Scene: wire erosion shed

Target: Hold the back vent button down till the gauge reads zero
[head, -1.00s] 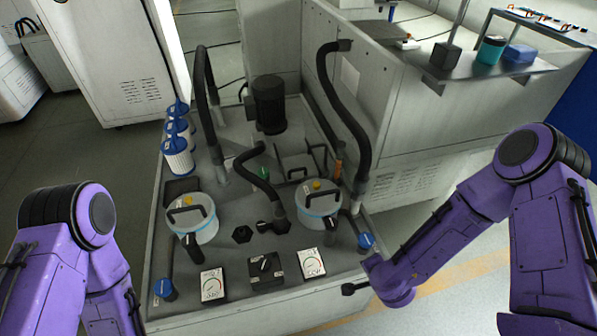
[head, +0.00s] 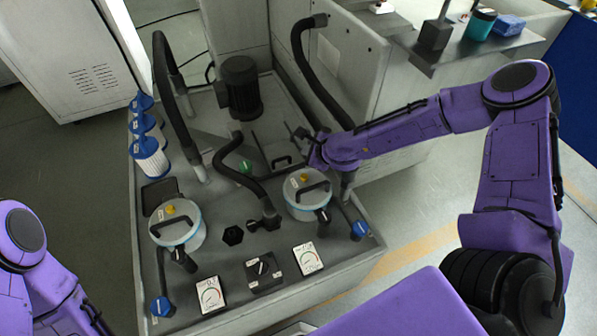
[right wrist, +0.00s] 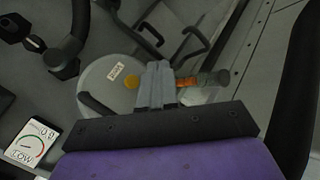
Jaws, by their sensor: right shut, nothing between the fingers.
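Two round pots with white lids and yellow vent buttons stand on the grey machine top. The right pot, slightly farther back, has its yellow button (head: 303,177) beside a black handle; the button also shows in the right wrist view (right wrist: 131,82). The other pot's button (head: 170,209) is at left. My right gripper (head: 300,133) is shut and empty, above and beyond the right pot, apart from the button. My left gripper is out of view.
A black hose (head: 240,165) arches just left of the right pot. A black motor (head: 240,88) and a tall hose (head: 318,75) stand behind. A black selector knob (head: 262,268) sits between the gauges. Blue-capped filters (head: 148,150) line the left edge.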

